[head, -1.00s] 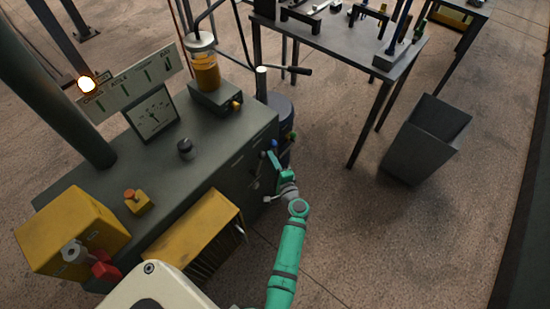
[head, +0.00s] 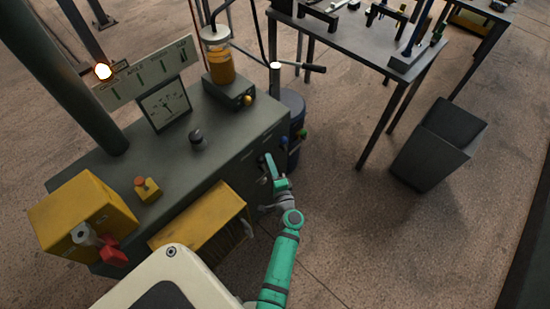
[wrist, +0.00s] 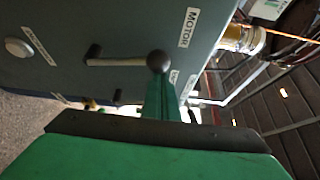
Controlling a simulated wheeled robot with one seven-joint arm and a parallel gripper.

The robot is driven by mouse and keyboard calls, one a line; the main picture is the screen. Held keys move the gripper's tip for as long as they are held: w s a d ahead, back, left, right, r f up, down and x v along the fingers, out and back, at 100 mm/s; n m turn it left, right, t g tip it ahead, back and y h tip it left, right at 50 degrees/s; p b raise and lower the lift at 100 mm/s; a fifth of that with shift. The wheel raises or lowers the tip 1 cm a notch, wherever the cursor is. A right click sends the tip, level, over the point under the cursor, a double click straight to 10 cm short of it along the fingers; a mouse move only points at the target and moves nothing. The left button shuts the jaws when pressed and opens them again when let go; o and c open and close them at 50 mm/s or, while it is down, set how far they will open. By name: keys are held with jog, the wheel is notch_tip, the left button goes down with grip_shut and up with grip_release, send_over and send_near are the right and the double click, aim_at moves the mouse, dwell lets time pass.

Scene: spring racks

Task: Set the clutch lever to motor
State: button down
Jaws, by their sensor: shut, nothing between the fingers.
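The clutch lever (wrist: 115,62) shows in the wrist view as a pale rod with a dark ball knob (wrist: 160,61), on the face of the grey cabinet. A MOTOR label (wrist: 188,27) is on the panel just above and right of the knob. A second label beside the knob is partly hidden. My gripper (wrist: 163,98) is shut and empty, its green fingertips right at the knob; I cannot tell whether they touch it. In the head view my gripper (head: 271,168) is at the right end of the cabinet's front (head: 235,165), and the lever is too small to make out.
A yellow slatted box (head: 200,225) juts from the cabinet front, left of my arm. A drum (head: 291,115) stands at the cabinet's right end. A worktable (head: 345,45) and a grey bin (head: 437,145) stand further right. The floor between bin and arm is clear.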

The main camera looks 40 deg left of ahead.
jog(key=shift+s+f, duration=0.2)
jog(key=shift+s, duration=1.25)
jog(key=shift+s+f, duration=0.1)
jog(key=shift+s, duration=0.2)
jog(key=shift+s+a+f, duration=0.15)
jog(key=shift+s, duration=0.1)
jog(key=s+d+f, duration=0.2)
jog(key=s+d, duration=0.1)
jog(key=d, duration=0.6)
jog(key=shift+d+f, duration=0.15)
jog(key=shift+w+d, duration=0.1)
